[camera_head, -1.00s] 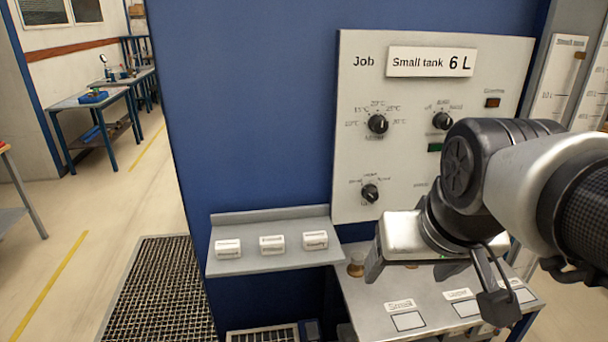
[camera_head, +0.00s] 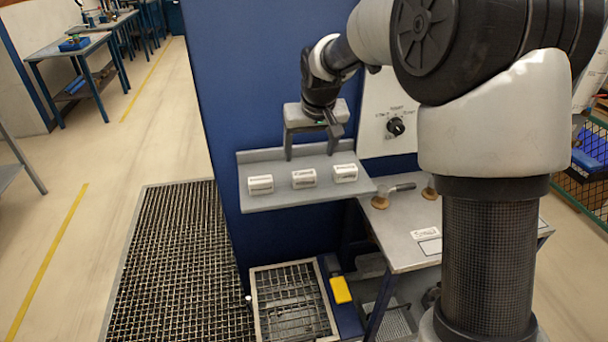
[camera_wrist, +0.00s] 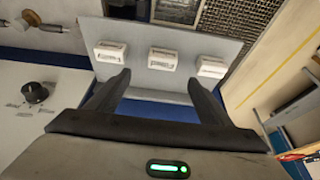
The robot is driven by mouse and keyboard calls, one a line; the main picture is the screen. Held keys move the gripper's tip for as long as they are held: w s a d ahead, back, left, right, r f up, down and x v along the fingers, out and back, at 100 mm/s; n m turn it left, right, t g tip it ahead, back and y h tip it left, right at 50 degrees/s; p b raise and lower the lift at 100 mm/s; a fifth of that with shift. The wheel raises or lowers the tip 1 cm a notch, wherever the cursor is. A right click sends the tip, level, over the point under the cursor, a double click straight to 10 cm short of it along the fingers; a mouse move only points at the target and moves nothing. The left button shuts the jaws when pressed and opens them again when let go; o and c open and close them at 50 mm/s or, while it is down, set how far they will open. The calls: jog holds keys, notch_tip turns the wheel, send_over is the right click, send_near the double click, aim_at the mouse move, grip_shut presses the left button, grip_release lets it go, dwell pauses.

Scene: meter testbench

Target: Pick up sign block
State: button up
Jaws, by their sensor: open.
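Three white sign blocks with small dark lettering sit in a row on a grey shelf (camera_head: 221,199): a left one (camera_head: 261,184), a middle one (camera_head: 304,178) and a right one (camera_head: 345,173). The lettering is too small to read. In the wrist view the blocks (camera_wrist: 111,52), (camera_wrist: 162,59) and (camera_wrist: 211,67) stand beyond my fingertips. My gripper (camera_head: 311,155) is open and empty, its fingers pointing down just behind and above the middle and right blocks. In the wrist view my gripper (camera_wrist: 158,85) has its fingers spread wide, apart from every block.
The shelf's raised back lip and the blue panel (camera_head: 225,80) stand close behind my gripper. A grey table (camera_head: 405,245) with brown-based items stands to the right. Below are a floor grate (camera_head: 185,270), a grey tray (camera_head: 292,300) and a yellow item (camera_head: 341,290).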

aim_at(304, 173)
jog(key=x, duration=0.6)
jog(key=shift+w+f, duration=0.2)
jog(key=shift+f, duration=0.15)
jog(key=shift+a+p+x, duration=0.2)
jog(key=shift+p+x, duration=0.1)
jog(key=shift+x, duration=1)
jog(key=shift+a+p+x, duration=0.15)
jog(key=shift+p+x, duration=0.1)
jog(key=shift+x, duration=1.05)
jog(key=shift+r, duration=0.1)
jog(key=c, duration=1.1)
